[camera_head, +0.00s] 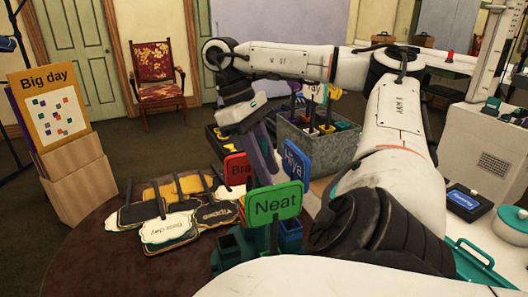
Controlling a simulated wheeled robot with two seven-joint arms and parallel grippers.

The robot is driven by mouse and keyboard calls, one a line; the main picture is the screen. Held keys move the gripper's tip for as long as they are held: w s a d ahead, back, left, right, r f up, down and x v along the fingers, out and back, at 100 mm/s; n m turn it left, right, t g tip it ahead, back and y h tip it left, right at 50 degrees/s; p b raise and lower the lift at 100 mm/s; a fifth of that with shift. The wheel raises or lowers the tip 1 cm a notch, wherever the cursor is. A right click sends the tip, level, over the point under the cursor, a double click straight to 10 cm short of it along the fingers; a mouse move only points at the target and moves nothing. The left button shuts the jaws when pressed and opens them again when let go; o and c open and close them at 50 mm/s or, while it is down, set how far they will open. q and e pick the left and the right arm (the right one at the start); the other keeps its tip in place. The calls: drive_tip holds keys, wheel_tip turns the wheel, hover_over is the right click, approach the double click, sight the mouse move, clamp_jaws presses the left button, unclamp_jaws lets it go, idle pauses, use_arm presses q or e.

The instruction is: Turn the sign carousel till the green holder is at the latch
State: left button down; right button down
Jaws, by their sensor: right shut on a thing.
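The sign carousel stands at the front middle, with its holders close together. A green sign reading "Neat" (274,205) stands upright at the front, above a dark green holder (262,240). Blue holders (291,236) show beside it. A blue sign reading "Hiya" (295,161) and a red sign, partly covered (237,169), stand behind. My right gripper (264,155) reaches down from above between the red and blue signs. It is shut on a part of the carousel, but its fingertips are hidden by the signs. I cannot make out the latch. My left gripper is not in view.
Several flat signs (168,228) lie left of the carousel on the round dark table (90,270). A grey crate (335,150) of props stands behind. A "Big day" board (48,105) stands at left. A teal tray (480,265) and pot (512,228) are at right.

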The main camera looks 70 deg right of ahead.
drive_tip(key=shift+n, duration=0.5)
idle(0.3)
drive_tip(key=c, duration=1.4)
unclamp_jaws()
drive_tip(key=shift+c, duration=0.2)
drive_tip(key=shift+r, duration=0.1)
drive_tip(key=p+v, duration=0.5)
drive_tip(key=shift+r, duration=0.3)
drive_tip(key=shift+p+v, duration=0.65)
drive_tip(key=shift+v, duration=0.25)
drive_tip(key=shift+w+f, duration=0.1)
drive_tip(key=shift+w, duration=0.1)
